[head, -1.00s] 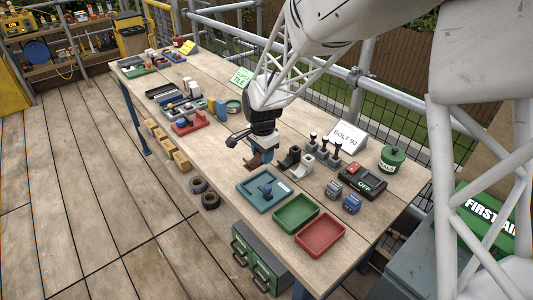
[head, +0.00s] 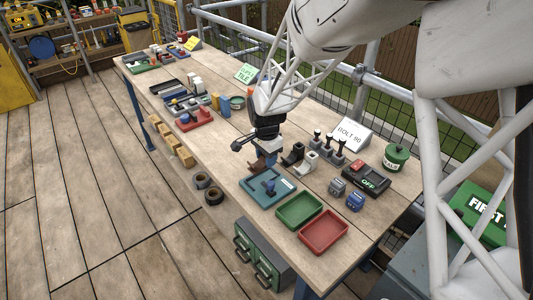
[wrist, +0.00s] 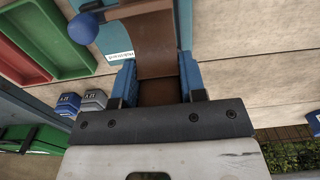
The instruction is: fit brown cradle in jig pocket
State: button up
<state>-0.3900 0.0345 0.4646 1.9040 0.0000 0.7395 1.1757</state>
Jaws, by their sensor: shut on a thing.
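The brown cradle (head: 259,164) is a curved, channel-like piece at the far edge of the blue jig (head: 254,193). My gripper (head: 267,150) is above and behind the jig. In the wrist view its two blue fingers (wrist: 158,85) are shut on the brown cradle (wrist: 150,45), which extends over part of the blue jig (wrist: 115,38). The pocket is hard to make out, and I cannot tell whether the cradle touches the jig.
A black cradle (head: 292,155) and a white cradle (head: 308,162) stand close right of my gripper. A green tray (head: 299,211) and a red tray (head: 323,236) lie nearer.

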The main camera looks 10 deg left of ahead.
aim_at(267, 177)
jog(key=shift+f, duration=2.4)
jog(key=shift+f, duration=0.65)
dwell(0.8)
jog(key=o, duration=1)
jog(key=shift+s, duration=0.1)
jog(key=shift+o, duration=0.2)
jog(key=shift+f, duration=0.1)
jog(key=shift+r, duration=3.7)
